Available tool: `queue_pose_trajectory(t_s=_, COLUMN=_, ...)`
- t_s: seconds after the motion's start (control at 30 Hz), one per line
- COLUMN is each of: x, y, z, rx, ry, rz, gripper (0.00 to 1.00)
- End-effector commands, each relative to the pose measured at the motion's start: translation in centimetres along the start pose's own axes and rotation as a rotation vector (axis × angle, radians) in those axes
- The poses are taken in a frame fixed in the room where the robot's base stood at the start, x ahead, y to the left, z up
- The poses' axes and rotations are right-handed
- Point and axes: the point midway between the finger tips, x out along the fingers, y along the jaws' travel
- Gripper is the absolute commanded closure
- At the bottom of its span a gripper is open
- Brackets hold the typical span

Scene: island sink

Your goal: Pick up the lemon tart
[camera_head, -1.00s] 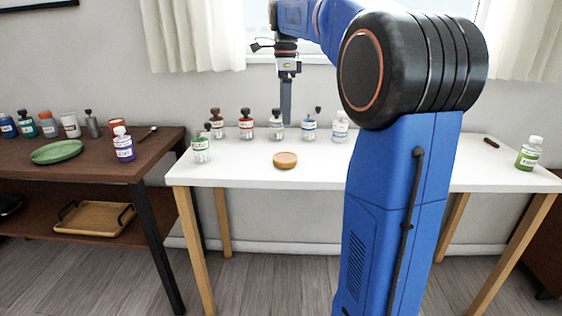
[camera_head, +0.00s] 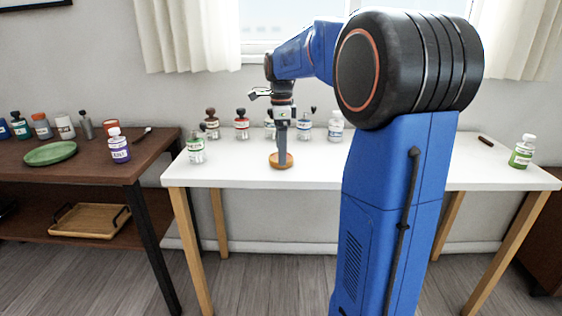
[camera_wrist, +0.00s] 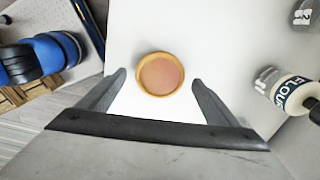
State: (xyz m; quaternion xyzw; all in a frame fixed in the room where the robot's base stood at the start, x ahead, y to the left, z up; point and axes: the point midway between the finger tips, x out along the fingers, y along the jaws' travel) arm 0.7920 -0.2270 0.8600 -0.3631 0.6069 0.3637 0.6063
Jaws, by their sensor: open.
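The lemon tart (camera_head: 281,163) is a small round thing with a golden-brown rim, lying on the white table. In the wrist view the tart (camera_wrist: 160,74) shows a pinkish-tan top and sits between and a little ahead of my two fingertips. My gripper (camera_head: 282,160) points down over the tart and hides part of it in the head view. In the wrist view my gripper (camera_wrist: 158,78) is open, with a gap between each finger and the tart. The height of the fingertips above the table is hard to tell.
Several bottles stand behind the tart, among them a red-labelled one (camera_head: 242,124) and a white one (camera_head: 335,127). A green-labelled bottle (camera_head: 195,148) stands at the left end of the white table (camera_head: 235,174).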

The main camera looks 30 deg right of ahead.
Motion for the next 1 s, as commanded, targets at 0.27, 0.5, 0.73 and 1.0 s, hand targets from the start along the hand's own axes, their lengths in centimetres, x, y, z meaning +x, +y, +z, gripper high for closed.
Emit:
queue_pose_trajectory(t_s=0.27, x=2.1, y=0.0, z=0.0, rx=0.000, ry=0.000, rz=-0.001, gripper=0.16)
queue_pose_trajectory(t_s=0.5, x=2.1, y=0.0, z=0.0, rx=0.000, ry=0.000, rz=-0.001, gripper=0.28)
queue_pose_trajectory(t_s=0.73, x=2.0, y=0.0, z=0.0, rx=0.000, ry=0.000, rz=-0.001, gripper=0.61)
queue_pose_trajectory(t_s=1.0, x=1.5, y=0.0, z=0.0, rx=0.000, ry=0.000, rz=-0.002, gripper=0.61)
